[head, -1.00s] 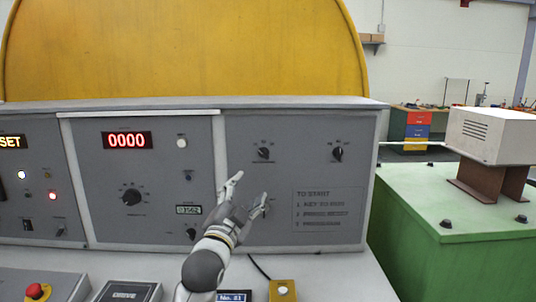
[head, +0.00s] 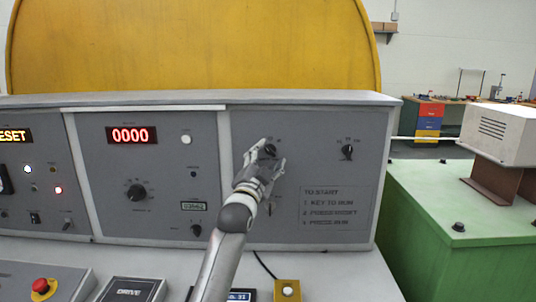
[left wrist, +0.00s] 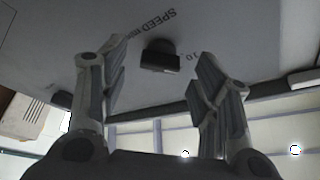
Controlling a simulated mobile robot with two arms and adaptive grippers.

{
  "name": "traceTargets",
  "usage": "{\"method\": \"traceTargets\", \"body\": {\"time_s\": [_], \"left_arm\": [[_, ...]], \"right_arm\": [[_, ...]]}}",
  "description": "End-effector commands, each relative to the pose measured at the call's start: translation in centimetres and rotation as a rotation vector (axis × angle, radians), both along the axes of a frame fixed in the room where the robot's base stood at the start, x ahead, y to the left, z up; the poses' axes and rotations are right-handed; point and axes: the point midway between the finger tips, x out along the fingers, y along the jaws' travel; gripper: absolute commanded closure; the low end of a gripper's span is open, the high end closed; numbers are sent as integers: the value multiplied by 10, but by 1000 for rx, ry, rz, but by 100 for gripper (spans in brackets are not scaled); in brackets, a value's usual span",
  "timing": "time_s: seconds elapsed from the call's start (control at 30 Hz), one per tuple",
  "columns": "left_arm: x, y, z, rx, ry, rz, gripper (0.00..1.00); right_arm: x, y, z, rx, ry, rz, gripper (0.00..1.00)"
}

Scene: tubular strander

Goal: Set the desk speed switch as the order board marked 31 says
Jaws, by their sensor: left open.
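The speed switch, a black knob with "SPEED" lettering, shows in the left wrist view (left wrist: 158,55) between my open fingers and ahead of them. In the head view it is the upper left knob (head: 270,150) on the right grey panel, partly covered by my fingers; its pointer cannot be read surely. My left gripper (head: 265,160) is open in front of it, and its fingers (left wrist: 160,85) stand on either side, with no clear contact. The order board (head: 241,296), reading "No. 31", is cut off by the bottom edge, its order text hidden. My right gripper is out of view.
A similar knob (head: 347,152) sits to the right on the same panel, above a "TO START" notice (head: 335,208). A yellow button box (head: 287,292) and red stop button (head: 41,286) stand on the desk.

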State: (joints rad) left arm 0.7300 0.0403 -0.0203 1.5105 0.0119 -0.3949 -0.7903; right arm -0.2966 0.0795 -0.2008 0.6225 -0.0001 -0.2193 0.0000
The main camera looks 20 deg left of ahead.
Motion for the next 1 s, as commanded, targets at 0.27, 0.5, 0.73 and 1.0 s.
{"method": "traceTargets", "body": {"time_s": [0.27,0.5,0.73,1.0], "left_arm": [[12,0,4,-1,0,0,43],[12,0,3,-1,0,0,43],[12,0,3,-1,0,0,72],[12,0,4,5,3,0,88]], "right_arm": [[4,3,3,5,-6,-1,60],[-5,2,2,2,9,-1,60],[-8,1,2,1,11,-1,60],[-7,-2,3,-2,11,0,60]]}}
